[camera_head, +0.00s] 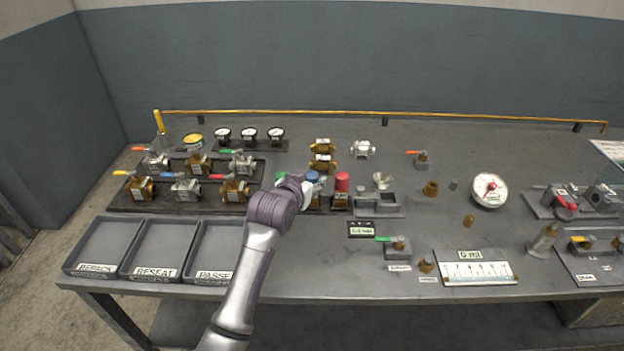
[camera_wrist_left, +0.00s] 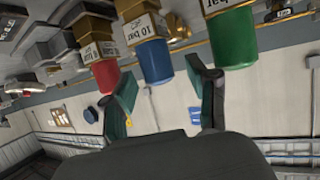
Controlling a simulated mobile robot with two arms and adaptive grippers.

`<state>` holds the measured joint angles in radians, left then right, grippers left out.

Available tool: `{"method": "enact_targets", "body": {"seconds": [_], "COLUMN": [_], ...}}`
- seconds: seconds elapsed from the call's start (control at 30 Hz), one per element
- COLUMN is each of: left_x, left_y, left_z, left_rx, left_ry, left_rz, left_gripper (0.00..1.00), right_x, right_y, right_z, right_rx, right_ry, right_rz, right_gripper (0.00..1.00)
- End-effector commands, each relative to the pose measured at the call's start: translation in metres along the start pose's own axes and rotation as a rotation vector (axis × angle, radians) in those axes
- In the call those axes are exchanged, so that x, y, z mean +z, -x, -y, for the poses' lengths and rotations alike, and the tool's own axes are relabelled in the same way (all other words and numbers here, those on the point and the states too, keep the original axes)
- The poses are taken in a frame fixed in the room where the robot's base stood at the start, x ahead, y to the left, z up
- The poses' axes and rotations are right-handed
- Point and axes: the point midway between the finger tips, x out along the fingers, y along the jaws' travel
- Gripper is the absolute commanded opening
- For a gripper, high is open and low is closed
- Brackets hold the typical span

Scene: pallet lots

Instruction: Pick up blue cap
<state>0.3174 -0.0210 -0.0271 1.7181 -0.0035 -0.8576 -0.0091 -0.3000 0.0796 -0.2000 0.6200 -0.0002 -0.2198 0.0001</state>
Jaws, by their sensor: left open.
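The blue cap (camera_head: 313,176) shows in the head view just beyond my left gripper (camera_head: 305,187), between a green cap (camera_head: 279,177) and a red cap (camera_head: 342,182). The left wrist view is upside down. There the blue cap (camera_wrist_left: 154,61) sits on a brass fitting with a "10 bar" label, with the green cap (camera_wrist_left: 233,38) and the red cap (camera_wrist_left: 105,76) on either side. My left gripper (camera_wrist_left: 163,80) is open and empty, its two fingers apart with the blue cap ahead between them. Contact cannot be told. My right gripper is not in view.
Valves with coloured handles (camera_head: 186,188) stand on a dark board to the left. Three labelled grey trays (camera_head: 161,248) lie at the front left. A small grey tray (camera_head: 376,206) and a dial gauge (camera_head: 489,190) are to the right. A brass rail (camera_head: 380,115) runs along the back.

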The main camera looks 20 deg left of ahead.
Motion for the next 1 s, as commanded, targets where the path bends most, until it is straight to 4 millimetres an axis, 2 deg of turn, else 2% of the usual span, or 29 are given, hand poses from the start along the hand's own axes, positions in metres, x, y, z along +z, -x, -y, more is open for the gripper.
{"method": "enact_targets", "body": {"seconds": [0.3,0.6,0.67,0.97,1.0], "left_x": [-0.002,-0.001,-0.001,-0.001,-0.001], "left_y": [-0.042,-0.047,-0.047,-0.046,-0.046], "left_z": [-0.002,-0.002,-0.002,-0.002,-0.002], "left_rx": [0.0,0.0,0.0,0.0,0.0], "left_ry": [0.001,0.001,0.0,0.0,0.0], "left_rz": [0.002,0.0,0.0,0.0,0.0], "left_gripper": [0.59,0.59,0.51,0.01,0.0], "right_x": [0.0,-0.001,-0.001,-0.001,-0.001], "right_y": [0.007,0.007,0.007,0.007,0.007], "right_z": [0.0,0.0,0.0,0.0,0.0], "right_rx": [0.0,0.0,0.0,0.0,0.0], "right_ry": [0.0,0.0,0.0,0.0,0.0], "right_rz": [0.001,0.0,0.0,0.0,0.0], "right_gripper": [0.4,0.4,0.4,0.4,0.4]}}
